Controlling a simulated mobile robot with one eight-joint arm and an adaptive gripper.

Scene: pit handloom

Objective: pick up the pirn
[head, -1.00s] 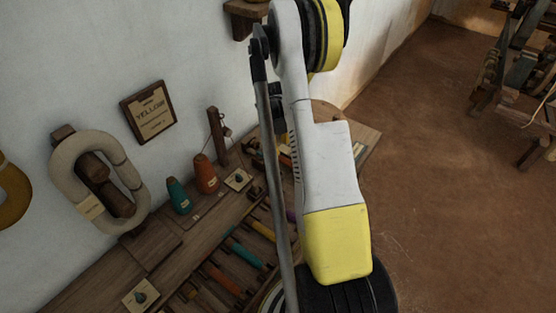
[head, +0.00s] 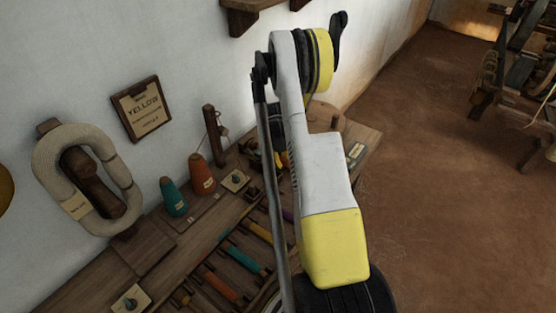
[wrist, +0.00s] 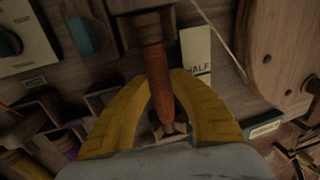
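The pirn (wrist: 154,62) is a slim reddish-brown piece in the wrist view, with its upper end at a dark block and its lower end tapering between my fingers. My gripper (wrist: 160,77) has two curved yellow fingers, one on each side of the pirn. The fingertips look very near its sides, but I cannot tell whether they touch it. In the head view my arm covers the gripper and the place where it works.
A white card marked HALF (wrist: 196,52) lies right of the pirn, near a round wooden piece (wrist: 278,35). The bench holds teal (head: 173,197) and orange (head: 201,174) cones, a tall post (head: 214,137) and a rack of coloured pirns (head: 245,258). Open floor (head: 440,200) lies to the right.

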